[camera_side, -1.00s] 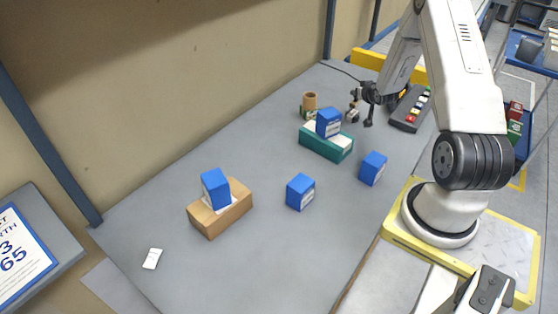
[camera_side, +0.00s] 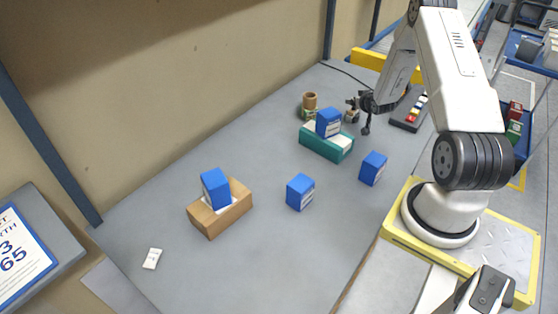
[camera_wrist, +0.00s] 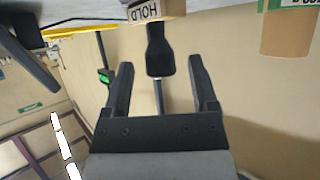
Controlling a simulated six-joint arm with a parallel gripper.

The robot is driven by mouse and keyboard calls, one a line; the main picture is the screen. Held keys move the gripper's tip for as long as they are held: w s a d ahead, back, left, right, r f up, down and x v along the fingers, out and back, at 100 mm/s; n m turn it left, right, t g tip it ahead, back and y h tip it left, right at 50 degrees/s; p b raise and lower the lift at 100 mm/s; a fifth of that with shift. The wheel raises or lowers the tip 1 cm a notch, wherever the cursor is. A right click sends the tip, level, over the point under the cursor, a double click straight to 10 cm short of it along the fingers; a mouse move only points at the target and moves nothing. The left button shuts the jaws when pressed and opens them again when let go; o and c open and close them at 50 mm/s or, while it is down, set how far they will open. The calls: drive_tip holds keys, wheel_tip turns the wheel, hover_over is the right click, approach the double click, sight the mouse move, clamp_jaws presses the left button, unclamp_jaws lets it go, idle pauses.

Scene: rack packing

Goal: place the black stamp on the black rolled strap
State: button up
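The black stamp has a wooden block marked HOLD and a black handle (camera_wrist: 160,48) in the wrist view. In the side view the stamp (camera_side: 351,116) stands on the grey table, right beside my gripper (camera_side: 360,117). My gripper (camera_wrist: 161,75) is open in the wrist view. Its two black fingers lie to either side of the handle, with a visible gap on both sides. I cannot tell how deep the handle sits between them. I cannot pick out the black rolled strap for sure in either view.
A brown cylinder (camera_side: 310,101) stands just left of the stamp. A teal tray (camera_side: 326,146) with a blue box is in front of it. A button console (camera_side: 408,112) is to the right.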

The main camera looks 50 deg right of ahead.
drive_tip(key=shift+r, duration=0.15)
drive_tip(key=shift+s+a+r, duration=0.35)
drive_tip(key=shift+s+r, duration=0.05)
drive_tip(key=shift+s, duration=0.05)
drive_tip(key=v, duration=1)
drive_tip(key=shift+s+a, duration=0.2)
drive_tip(key=shift+r, duration=0.1)
idle(0.4)
drive_tip(key=w+a+r+n+g+y, duration=0.1)
drive_tip(key=w+a+y, duration=0.15)
drive_tip(key=a, duration=0.35)
drive_tip(key=w+a+r+n+y, duration=0.1)
drive_tip(key=w+a+r+n, duration=0.15)
drive_tip(key=a, duration=0.45)
drive_tip(key=w+a+r+n+g+y, duration=0.1)
drive_tip(key=w+a+y, duration=0.15)
drive_tip(key=a, duration=0.35)
drive_tip(key=s+a+r+n+g+y, duration=0.1)
drive_tip(key=s+a+n+g, duration=0.1)
drive_tip(key=a, duration=0.8)
drive_tip(key=s+a+r+n+g+y, duration=0.1)
drive_tip(key=s+a, duration=0.4)
drive_tip(key=a, duration=0.5)
drive_tip(key=shift+s+r+n+g, duration=0.2)
drive_tip(key=shift+r+n+g, duration=0.25)
drive_tip(key=shift+r+g, duration=0.3)
